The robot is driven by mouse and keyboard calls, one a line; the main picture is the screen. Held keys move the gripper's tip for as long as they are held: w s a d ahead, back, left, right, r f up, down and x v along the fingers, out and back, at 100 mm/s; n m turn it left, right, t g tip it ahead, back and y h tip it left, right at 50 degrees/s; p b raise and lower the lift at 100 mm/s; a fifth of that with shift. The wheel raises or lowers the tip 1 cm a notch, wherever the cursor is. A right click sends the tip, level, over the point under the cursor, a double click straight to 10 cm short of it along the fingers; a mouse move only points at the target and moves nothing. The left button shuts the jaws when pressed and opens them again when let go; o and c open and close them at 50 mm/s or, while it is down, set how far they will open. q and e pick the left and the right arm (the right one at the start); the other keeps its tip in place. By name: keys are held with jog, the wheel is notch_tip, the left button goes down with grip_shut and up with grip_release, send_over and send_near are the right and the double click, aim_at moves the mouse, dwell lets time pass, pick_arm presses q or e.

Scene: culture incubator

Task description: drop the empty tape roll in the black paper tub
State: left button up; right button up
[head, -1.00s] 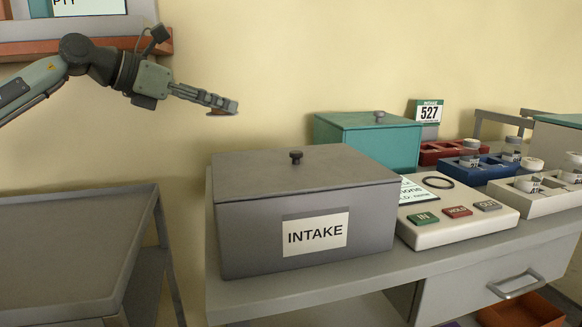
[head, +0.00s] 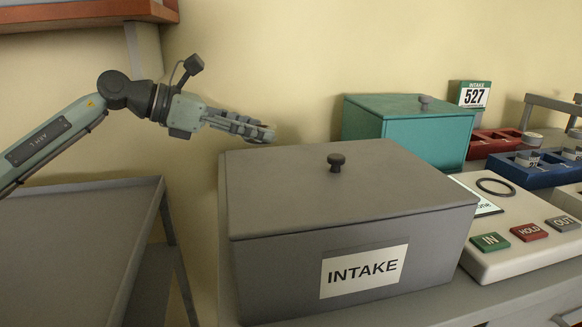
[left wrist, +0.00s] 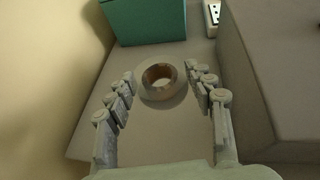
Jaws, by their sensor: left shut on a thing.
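My left gripper (head: 262,133) is shut on the tape roll, a pale ring with a brown inner core. The roll (left wrist: 146,90) shows between the fingertips in the left wrist view, its open centre facing the camera. In the head view the gripper is in the air at the far left corner of the grey INTAKE box, and the fingers mostly hide the roll. No black paper tub is visible in either view. My right gripper is not in view.
The lidded grey INTAKE box (head: 290,260) stands on the bench. A teal box (head: 428,140) is behind it. A panel with IN, HOLD and OUT buttons (head: 525,240) and sample racks (head: 545,176) are to the right. An empty grey cart top (head: 80,230) is at left.

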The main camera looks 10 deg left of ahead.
pick_arm(q)
jog(key=x, duration=0.4)
jog(key=a+f+p+x, duration=0.1)
jog(key=x, duration=0.3)
jog(key=w+x, duration=0.1)
jog(key=x, duration=0.3)
jog(key=shift+w+f+p, duration=0.3)
jog(key=shift+f, duration=0.25)
notch_tip(320, 180, down, 4)
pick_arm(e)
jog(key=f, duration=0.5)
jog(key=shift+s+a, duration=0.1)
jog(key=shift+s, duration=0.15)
pick_arm(q)
jog(key=shift+f, duration=0.1)
jog(key=o, duration=1)
jog(key=shift+o, duration=0.2)
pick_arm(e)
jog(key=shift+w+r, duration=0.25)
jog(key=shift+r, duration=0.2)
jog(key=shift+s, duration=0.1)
